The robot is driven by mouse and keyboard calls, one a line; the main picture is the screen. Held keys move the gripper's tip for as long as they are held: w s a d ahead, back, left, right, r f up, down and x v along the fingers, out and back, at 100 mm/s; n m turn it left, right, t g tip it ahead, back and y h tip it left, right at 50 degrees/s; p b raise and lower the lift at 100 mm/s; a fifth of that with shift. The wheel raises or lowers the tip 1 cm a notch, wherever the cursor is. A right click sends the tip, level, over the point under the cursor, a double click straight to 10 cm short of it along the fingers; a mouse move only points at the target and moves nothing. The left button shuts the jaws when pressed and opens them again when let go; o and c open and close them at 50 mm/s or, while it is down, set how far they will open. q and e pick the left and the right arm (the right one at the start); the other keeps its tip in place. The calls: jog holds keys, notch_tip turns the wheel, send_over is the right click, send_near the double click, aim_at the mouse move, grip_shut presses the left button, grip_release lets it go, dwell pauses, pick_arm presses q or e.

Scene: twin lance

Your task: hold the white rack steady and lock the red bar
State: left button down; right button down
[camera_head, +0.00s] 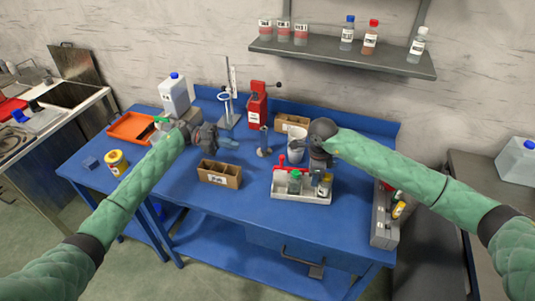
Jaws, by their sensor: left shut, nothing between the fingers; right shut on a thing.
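The white rack (301,198) stands near the front edge of the blue table, right of centre, holding several small vials. The red bar (282,162) shows at the rack's back left, with its length running right toward my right gripper. My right gripper (318,168) is over the rack's back right, pointing down, shut on what looks like the red bar; its fingers hide the contact. My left gripper (234,144) is shut and empty, in the air left of the rack and apart from it, its fingers pointing right.
A brown divided box (219,175) stands left of the rack. Behind are a white cup (297,143), a red device (257,105) and a ring stand (225,108). An orange tray (131,127), a yellow jar (116,162) and a jug (174,96) stand left. Table front between box and rack is clear.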

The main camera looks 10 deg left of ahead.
pick_arm(q)
jog(key=x, duration=1.4)
jog(key=shift+d, duration=0.1)
jog(key=shift+x, duration=1.55)
jog(key=shift+w, duration=0.1)
pick_arm(e)
jog(key=shift+a, duration=0.1)
pick_arm(q)
jog(key=v, duration=1.4)
jog(key=shift+w, duration=0.15)
pick_arm(e)
jog(key=c, duration=1.3)
grip_release()
jog(key=shift+c, duration=0.2)
jog(key=shift+r, duration=0.1)
